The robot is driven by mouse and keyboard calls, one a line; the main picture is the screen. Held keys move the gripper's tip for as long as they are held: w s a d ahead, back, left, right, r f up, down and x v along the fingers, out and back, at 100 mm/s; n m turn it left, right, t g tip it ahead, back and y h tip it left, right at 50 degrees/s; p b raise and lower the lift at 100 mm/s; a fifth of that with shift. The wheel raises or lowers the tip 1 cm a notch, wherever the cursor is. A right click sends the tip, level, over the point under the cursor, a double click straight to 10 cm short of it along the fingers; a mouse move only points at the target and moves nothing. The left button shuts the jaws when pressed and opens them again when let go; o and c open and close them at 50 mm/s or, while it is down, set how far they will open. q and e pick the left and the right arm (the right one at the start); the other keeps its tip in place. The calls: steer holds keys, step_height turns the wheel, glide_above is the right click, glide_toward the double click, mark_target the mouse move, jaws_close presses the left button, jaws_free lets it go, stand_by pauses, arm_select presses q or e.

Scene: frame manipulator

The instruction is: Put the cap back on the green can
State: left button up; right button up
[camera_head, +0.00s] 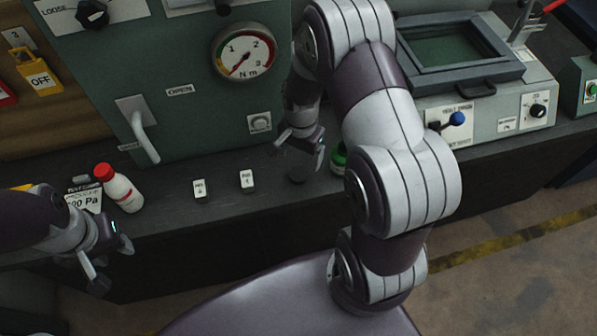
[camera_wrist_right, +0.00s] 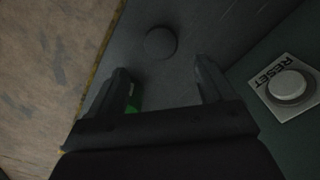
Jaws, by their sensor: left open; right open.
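The green can (camera_head: 338,158) stands on the dark counter, mostly hidden behind my right arm. A bit of green (camera_wrist_right: 133,97) shows beside the left finger in the right wrist view. A dark round disc that looks like the cap (camera_head: 297,175) lies on the counter left of the can; it also shows in the wrist view (camera_wrist_right: 160,42), beyond the fingertips. My right gripper (camera_head: 301,149) is open and empty above the counter, close to the disc and can. My left gripper (camera_head: 112,264) is open and empty at the counter's front edge, far left.
A white bottle with a red lid (camera_head: 121,189) leans at the left near a pressure label (camera_head: 84,199). Two small white labelled blocks (camera_head: 247,181) are mid-counter. Behind rises a green panel with a torque gauge (camera_head: 244,53), lever (camera_head: 144,135) and reset button (camera_head: 260,122).

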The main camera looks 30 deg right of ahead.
mark_target(299, 173)
steer(key=shift+w+f, duration=0.1)
steer(key=shift+f, duration=0.8)
steer(key=f+p, duration=0.1)
steer(key=f, duration=0.4)
steer(key=shift+a+f, duration=0.1)
steer(key=shift+a, duration=0.1)
steer(key=c, duration=1.1)
